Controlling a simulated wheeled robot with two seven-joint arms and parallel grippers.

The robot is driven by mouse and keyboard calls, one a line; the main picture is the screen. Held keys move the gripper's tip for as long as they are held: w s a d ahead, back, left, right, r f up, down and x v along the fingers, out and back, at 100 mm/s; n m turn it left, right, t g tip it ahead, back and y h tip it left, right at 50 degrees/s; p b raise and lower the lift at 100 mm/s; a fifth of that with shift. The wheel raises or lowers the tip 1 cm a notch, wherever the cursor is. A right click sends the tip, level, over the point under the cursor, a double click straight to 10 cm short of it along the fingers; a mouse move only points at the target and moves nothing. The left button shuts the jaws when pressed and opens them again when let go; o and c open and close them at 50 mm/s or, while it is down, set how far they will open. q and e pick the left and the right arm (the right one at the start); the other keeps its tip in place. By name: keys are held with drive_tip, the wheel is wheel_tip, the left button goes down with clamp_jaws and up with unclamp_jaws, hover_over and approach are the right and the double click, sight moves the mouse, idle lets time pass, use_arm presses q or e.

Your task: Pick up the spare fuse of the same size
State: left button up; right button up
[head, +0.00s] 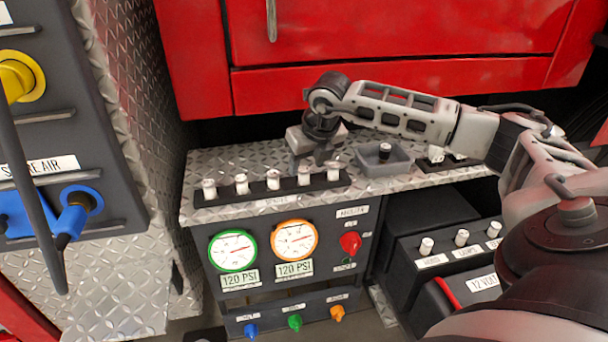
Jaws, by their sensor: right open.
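A dark rack (225,199) on the diamond-plate shelf holds a row of several upright white-topped spare fuses. They include a far-left fuse (209,188), a middle fuse (273,179) and a far-right fuse (333,170). Their sizes are too small to compare. My right gripper (308,160) points down, open, just behind or over the right part of this row. I cannot tell whether it touches a fuse. My left gripper is not in view.
A lower-right panel (408,262) carries several white fuses, one labelled LAMPS. Another small strip (429,165) with white pieces is partly behind my right arm. Gauges (233,251) sit below the shelf. Red bodywork (400,35) rises behind; a tread-plate cabinet (125,110) stands left.

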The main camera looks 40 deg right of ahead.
sight(304, 178)
drive_tip(key=shift+x, duration=1.35)
drive_tip(key=c, duration=1.1)
drive_tip(key=shift+o, duration=0.2)
drive_tip(key=shift+r, duration=0.15)
